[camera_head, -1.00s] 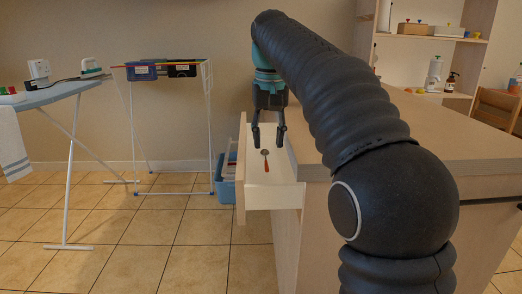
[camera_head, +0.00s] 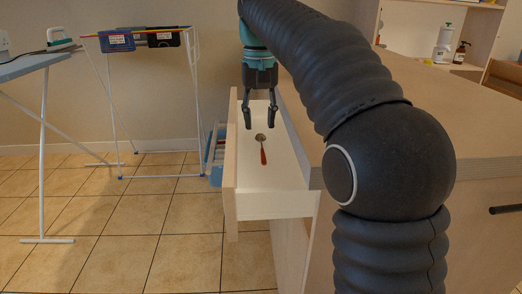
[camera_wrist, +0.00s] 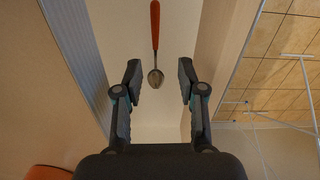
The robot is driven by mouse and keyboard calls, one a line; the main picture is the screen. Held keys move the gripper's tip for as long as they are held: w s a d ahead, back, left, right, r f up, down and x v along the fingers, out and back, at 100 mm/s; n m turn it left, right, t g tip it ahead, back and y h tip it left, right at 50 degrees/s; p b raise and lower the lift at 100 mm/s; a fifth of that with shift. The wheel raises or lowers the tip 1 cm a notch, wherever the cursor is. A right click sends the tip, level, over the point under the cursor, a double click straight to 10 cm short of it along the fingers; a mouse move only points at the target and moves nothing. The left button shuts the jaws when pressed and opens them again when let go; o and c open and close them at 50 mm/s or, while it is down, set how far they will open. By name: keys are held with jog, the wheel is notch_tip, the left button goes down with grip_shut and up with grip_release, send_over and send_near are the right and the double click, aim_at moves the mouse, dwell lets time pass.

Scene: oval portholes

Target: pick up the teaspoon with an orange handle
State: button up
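The teaspoon (camera_head: 262,150) lies in an open white drawer (camera_head: 275,205), its orange handle toward the drawer's near end and its metal bowl toward the far end. It also shows in the wrist view, where the teaspoon (camera_wrist: 155,40) lies ahead of the fingertips, roughly midway between them, with its bowl nearest to me. My gripper (camera_head: 260,126) is open and empty, pointing down over the far part of the drawer. In the wrist view the two fingers of my gripper (camera_wrist: 158,78) stand wide apart, and the spoon is not between the pads.
The drawer front (camera_head: 230,160) rises on the left and the wooden counter (camera_head: 440,125) on the right. A blue crate (camera_head: 215,150) stands on the floor behind the drawer. A drying rack (camera_head: 150,100) and ironing board (camera_head: 40,66) are farther left. The tiled floor between is clear.

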aim_at(262, 151)
jog(key=shift+s+d+f+b, duration=0.15)
jog(key=shift+f+b, duration=0.35)
jog(key=shift+f, duration=1.2)
jog(key=shift+d+f+b, duration=0.15)
jog(key=shift+f+b, duration=0.35)
jog(key=shift+f, duration=1.15)
grip_shut()
